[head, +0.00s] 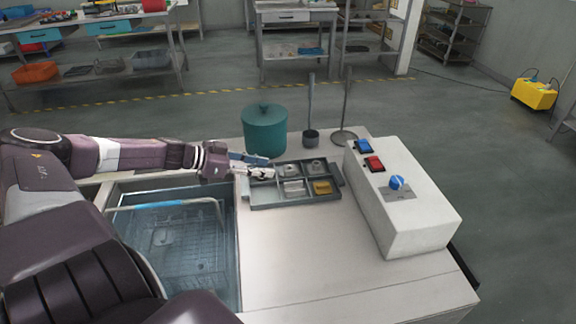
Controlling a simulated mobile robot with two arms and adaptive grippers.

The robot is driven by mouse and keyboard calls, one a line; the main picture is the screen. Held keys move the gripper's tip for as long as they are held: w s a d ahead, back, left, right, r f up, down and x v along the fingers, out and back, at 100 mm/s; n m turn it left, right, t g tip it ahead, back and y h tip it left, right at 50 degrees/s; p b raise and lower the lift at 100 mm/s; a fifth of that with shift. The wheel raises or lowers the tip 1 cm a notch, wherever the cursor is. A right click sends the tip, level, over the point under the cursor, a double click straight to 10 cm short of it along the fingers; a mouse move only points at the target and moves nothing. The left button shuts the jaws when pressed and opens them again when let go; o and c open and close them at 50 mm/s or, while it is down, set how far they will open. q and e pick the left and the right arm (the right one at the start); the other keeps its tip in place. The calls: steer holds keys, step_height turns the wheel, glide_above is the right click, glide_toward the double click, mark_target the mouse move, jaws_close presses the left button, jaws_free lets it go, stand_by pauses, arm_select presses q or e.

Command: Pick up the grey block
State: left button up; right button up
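A dark grey divided tray (293,204) lies on the pale worktop. A light grey, block-like piece (293,187), which looks like the grey block, lies in its front middle compartment. A yellow block (321,187) lies in the compartment to its right. Two small grey round pieces (315,167) are in the back compartments. My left gripper (268,167) reaches in from the left, over the tray's back left corner, beside the grey block and apart from it. Its fingers look spread and empty. It hides part of the left compartments. My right gripper is not in view.
A water-filled tank (180,245) with a wire basket and blue handle is left of the tray. A teal lidded pot (264,130) and two upright rods (311,100) stand behind it. A white control box (400,205) is at right. The front worktop is clear.

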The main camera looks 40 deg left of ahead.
mark_target(285, 168)
arm_select(q)
steer(key=shift+w+a+f, duration=0.15)
steer(key=shift+w+f, duration=0.1)
steer(key=shift+f, duration=0.2)
steer(key=shift+w+b, duration=0.15)
steer(key=shift+b, duration=0.15)
steer(key=shift+b+x, duration=0.65)
steer(key=shift+x, duration=0.35)
steer(key=shift+w, duration=0.4)
steer(key=x, duration=0.3)
steer(key=shift+w+d+r, duration=0.15)
steer(key=shift+d+r, duration=0.05)
steer(key=shift+d, duration=0.2)
steer(key=shift+w+d+f, duration=0.3)
steer(key=shift+w+f, duration=0.1)
steer(key=shift+w, duration=0.1)
steer(key=shift+c, duration=0.3)
steer(key=c, duration=0.8)
jaws_close()
